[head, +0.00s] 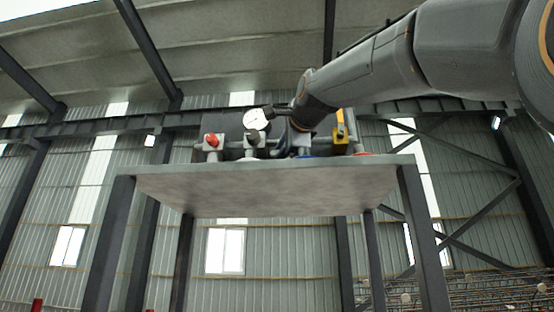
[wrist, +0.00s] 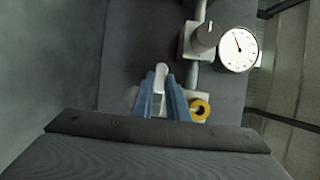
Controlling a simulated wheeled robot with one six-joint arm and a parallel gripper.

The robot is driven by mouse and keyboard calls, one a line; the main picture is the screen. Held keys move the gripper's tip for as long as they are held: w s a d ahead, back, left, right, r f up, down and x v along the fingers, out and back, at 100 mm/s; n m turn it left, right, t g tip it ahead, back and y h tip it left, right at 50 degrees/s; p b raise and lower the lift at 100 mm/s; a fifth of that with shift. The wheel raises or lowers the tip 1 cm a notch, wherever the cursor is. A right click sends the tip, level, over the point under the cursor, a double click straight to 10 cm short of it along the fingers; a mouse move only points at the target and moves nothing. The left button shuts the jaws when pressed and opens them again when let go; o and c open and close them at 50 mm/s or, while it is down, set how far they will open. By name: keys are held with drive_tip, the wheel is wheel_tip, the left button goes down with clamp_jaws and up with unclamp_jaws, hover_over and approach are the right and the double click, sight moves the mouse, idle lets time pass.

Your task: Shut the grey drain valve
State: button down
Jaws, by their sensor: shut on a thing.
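In the wrist view, the two blue fingers of my gripper (wrist: 161,88) are closed around a pale grey handle (wrist: 161,72). It appears to be the grey drain valve's handle, and its tip shows between and beyond the fingertips. The valve's body and the handle's exact angle are hidden by the fingers. In the head view my arm reaches from the upper right to the fittings on the raised table (head: 270,185). My gripper and the handle cannot be made out clearly there.
A round white gauge (head: 255,119) stands near my arm; the wrist view shows it too (wrist: 238,48), beside a grey knob (wrist: 207,36). A red-handled valve (head: 212,141) is at left, a yellow handle (head: 341,126) at right. A yellow ring (wrist: 200,109) lies close to my fingers.

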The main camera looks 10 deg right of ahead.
drive_tip(key=shift+r, duration=0.1)
drive_tip(key=c, duration=1.7)
unclamp_jaws()
drive_tip(key=shift+s, duration=0.1)
drive_tip(key=shift+s+d+b, duration=0.15)
drive_tip(key=shift+s+b, duration=0.6)
drive_tip(key=shift+s, duration=1.15)
drive_tip(key=shift+s+d+b, duration=0.15)
drive_tip(key=shift+s+b, duration=0.6)
drive_tip(key=shift+s, duration=1.1)
drive_tip(key=shift+a, duration=0.1)
